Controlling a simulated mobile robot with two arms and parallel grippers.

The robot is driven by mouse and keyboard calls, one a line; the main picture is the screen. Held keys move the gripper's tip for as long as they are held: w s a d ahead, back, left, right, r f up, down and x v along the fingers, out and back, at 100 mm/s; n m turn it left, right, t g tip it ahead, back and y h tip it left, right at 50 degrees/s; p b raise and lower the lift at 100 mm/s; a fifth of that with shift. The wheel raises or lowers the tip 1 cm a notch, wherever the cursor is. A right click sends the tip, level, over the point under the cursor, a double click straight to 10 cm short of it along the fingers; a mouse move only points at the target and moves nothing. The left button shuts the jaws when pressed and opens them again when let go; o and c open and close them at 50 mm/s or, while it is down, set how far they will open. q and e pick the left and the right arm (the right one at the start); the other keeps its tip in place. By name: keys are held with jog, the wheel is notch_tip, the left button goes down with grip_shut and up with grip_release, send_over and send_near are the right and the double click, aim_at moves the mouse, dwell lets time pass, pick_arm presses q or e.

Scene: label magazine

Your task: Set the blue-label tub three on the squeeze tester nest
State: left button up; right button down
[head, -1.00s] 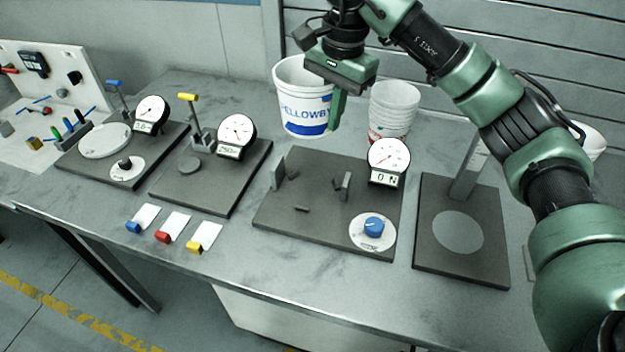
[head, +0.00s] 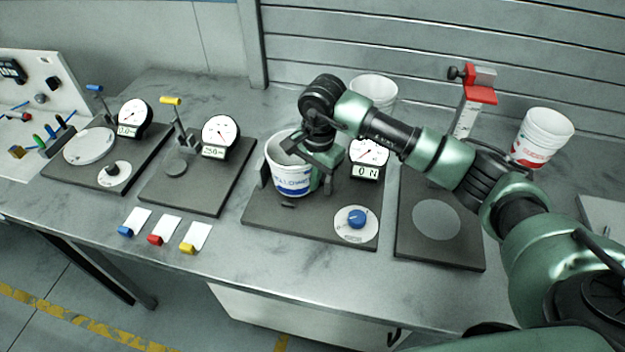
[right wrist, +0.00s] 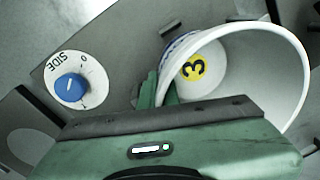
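The blue-label tub (head: 291,182) is white and open-topped, with a blue label at its front. It is upright at the squeeze tester nest, between the upright jaws of the tester plate (head: 268,221). Whether its base rests on the nest is hidden. A yellow disc with a 3 (right wrist: 194,68) shows inside it in the right wrist view. My right gripper (head: 318,168) is shut on the tub's wall at its right side, one finger inside and one outside; the fingers also show in the right wrist view (right wrist: 160,90). My left gripper is out of view.
The tester's dial (head: 369,151) reads 0 N, with a blue knob (head: 356,218) in front. A white tub (head: 374,91) stands behind; a red-label tub (head: 541,137) stands right. A plate with a grey disc (head: 436,219) is beside the tester. Coloured tags (head: 163,230) lie front left.

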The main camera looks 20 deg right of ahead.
jog(key=shift+f, duration=0.95)
jog(key=c, duration=2.1)
grip_release()
jog(key=o, duration=0.4)
jog(key=shift+r, duration=0.3)
jog(key=r+b, duration=0.1)
jog(key=r, duration=0.3)
jog(key=r+b, duration=0.1)
jog(key=r, duration=0.2)
jog(key=s+r+b, duration=0.1)
jog(key=r+b, duration=0.1)
jog(key=r, duration=0.2)
jog(key=shift+d+r, duration=0.3)
jog(key=shift+r, duration=0.05)
